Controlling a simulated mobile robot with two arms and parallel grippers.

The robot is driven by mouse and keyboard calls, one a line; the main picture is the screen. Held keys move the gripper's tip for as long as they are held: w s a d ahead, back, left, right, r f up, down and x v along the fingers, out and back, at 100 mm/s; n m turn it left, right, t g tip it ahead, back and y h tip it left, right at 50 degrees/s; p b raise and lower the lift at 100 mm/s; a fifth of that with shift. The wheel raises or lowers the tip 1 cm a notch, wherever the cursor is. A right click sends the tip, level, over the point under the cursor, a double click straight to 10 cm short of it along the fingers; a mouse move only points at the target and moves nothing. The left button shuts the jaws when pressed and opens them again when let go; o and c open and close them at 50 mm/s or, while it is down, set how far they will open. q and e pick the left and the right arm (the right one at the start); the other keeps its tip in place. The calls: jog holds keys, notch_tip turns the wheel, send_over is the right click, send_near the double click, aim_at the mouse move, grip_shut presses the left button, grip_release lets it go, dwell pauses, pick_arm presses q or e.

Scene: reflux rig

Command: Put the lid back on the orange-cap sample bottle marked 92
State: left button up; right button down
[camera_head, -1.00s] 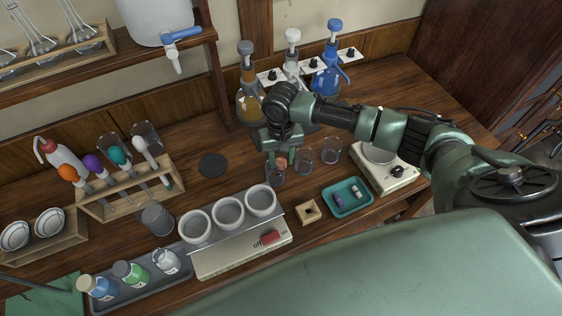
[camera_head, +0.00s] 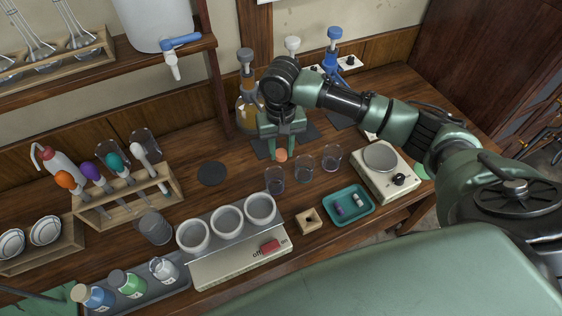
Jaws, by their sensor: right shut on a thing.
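My right gripper (camera_head: 280,148) points down, shut on a small orange lid (camera_head: 281,155) at its fingertips. It is behind the left of the clear glasses, in front of the pump bottles. The lid is well apart from these bottles. My left gripper is not in view.
Clear glasses (camera_head: 304,168) stand close to the gripper. White cups sit on a heater (camera_head: 235,268) between them and the bottle tray (camera_head: 140,300). A tube rack (camera_head: 130,200), grey beaker (camera_head: 155,228), teal tray (camera_head: 347,215) and hotplate (camera_head: 385,172) surround this. A black disc (camera_head: 212,174) lies on open table.

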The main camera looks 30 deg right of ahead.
aim_at(281, 153)
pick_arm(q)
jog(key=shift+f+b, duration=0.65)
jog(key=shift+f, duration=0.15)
pick_arm(e)
notch_tip(281, 153, up, 12)
pick_arm(q)
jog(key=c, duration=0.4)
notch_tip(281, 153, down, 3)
jog(key=b, duration=0.3)
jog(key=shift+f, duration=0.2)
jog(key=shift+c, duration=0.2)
pick_arm(e)
jog(key=s+a+f+n, duration=0.1)
jog(key=s+a+f, duration=0.1)
jog(key=s, duration=0.4)
jog(key=s+a+f+n, duration=0.1)
jog(key=s+a+f, duration=0.1)
jog(key=s, duration=0.4)
jog(key=shift+a+f+n, duration=0.2)
jog(key=shift+a+n, duration=0.2)
jog(key=shift+a, duration=0.25)
